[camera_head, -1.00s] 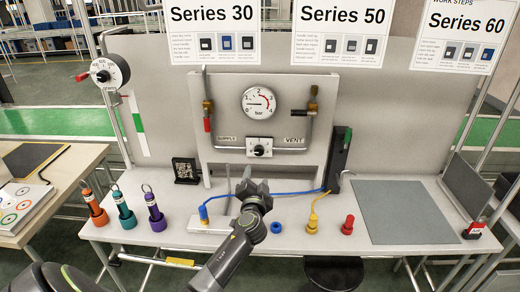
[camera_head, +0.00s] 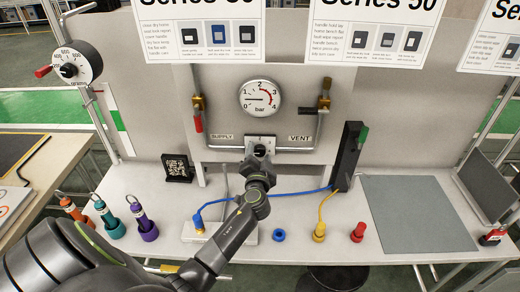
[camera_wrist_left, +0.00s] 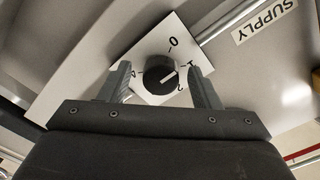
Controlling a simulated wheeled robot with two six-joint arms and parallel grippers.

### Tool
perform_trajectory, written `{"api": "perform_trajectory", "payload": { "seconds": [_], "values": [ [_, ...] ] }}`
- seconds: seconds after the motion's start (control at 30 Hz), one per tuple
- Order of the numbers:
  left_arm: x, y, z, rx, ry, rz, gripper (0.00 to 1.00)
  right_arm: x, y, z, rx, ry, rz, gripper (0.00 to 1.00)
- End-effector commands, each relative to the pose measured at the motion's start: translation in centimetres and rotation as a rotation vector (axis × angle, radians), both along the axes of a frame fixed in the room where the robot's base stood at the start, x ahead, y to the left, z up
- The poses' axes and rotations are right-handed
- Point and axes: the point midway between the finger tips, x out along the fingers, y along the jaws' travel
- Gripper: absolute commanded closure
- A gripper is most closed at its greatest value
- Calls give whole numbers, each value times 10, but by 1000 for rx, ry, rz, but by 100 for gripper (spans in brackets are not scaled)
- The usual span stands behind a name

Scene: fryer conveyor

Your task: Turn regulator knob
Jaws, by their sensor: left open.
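The regulator knob is a black round knob (camera_wrist_left: 160,74) on a white square plate with numbers, seen in the left wrist view. Its white pointer mark lies toward the stretch between 1 and 2. In the head view the plate (camera_head: 260,140) sits under the gauge, and my gripper covers part of the knob. My left gripper (camera_wrist_left: 160,84) is open, with one finger on each side of the knob and visible gaps between. It also shows in the head view (camera_head: 259,151). The round pressure gauge (camera_head: 261,97) is above, its needle pointing left near 1. My right gripper is not in view.
The supply valve (camera_head: 198,113) with a red handle is left of the gauge, the vent valve (camera_head: 324,103) right. Blue and yellow hoses lie on the bench. Orange, teal and purple tools (camera_head: 141,217) stand at left. A grey mat (camera_head: 415,213) at right is bare.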

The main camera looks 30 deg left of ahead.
Motion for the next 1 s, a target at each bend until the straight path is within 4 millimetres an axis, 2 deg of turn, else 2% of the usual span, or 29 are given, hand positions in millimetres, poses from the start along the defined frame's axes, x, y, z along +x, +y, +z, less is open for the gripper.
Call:
{"api": "perform_trajectory", "payload": {
  "seconds": [0.23, 0.6, 1.0],
  "values": [
    [0, 0, 0, 0, 1, 1, 43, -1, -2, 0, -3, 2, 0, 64],
    [0, 0, 0, 0, 0, 0, 88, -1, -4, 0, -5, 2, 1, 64],
    [0, 0, 0, 75, 45, -1, 88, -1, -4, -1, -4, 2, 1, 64]
  ]
}}
